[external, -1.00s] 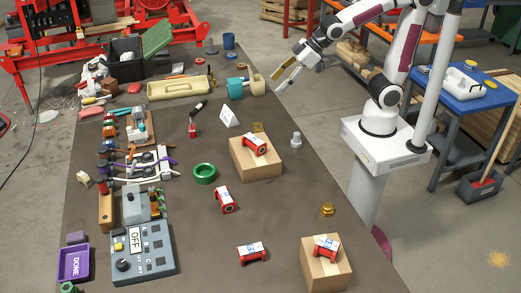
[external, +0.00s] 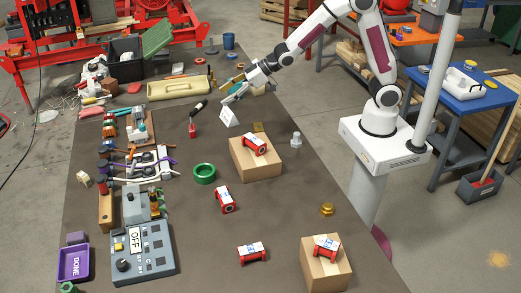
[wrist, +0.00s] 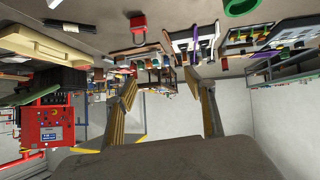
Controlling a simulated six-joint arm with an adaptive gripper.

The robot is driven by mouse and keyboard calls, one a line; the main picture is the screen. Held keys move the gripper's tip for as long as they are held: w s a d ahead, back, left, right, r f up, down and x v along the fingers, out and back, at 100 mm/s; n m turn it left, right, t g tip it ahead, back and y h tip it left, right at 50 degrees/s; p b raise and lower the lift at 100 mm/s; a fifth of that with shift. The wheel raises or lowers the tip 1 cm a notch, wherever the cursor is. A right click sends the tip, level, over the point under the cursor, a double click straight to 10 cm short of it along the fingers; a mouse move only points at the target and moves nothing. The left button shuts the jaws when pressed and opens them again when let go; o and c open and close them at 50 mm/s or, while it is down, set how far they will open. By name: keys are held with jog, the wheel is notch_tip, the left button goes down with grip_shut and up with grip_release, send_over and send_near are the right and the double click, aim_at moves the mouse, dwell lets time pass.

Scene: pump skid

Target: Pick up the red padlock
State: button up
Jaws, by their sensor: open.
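The red padlock (external: 193,130) stands on the dark table in the external view, just below a black-handled object. It also shows in the wrist view (wrist: 138,23), near the top edge, with its shackle visible. My gripper (external: 224,93) is above the table, up and to the right of the padlock in the external view and apart from it. In the wrist view my gripper (wrist: 165,88) has its two fingers spread with nothing between them.
A green ring (external: 204,174) and a cardboard box (external: 256,158) carrying a red-and-white part are nearer the camera. A beige tray (external: 178,89) lies behind.

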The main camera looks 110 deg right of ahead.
jog(key=w+d+f+t, duration=0.2)
jog(key=w+d+f, duration=0.3)
jog(key=f, duration=0.3)
jog(key=t+y, duration=0.1)
send_near(192, 127)
jog(key=shift+w+d+f, duration=0.8)
jog(key=shift+w+f, duration=0.2)
jog(key=shift+w, duration=0.1)
jog(key=shift+x, duration=1.3)
jog(key=shift+f, duration=0.1)
jog(key=shift+w+d+f, duration=0.25)
jog(key=shift+w+f, duration=0.1)
jog(key=shift+w, duration=0.25)
jog(key=shift+w+d+f, duration=0.25)
jog(key=shift+w+f, duration=0.1)
jog(key=shift+w, duration=0.25)
jog(key=shift+x, duration=1.15)
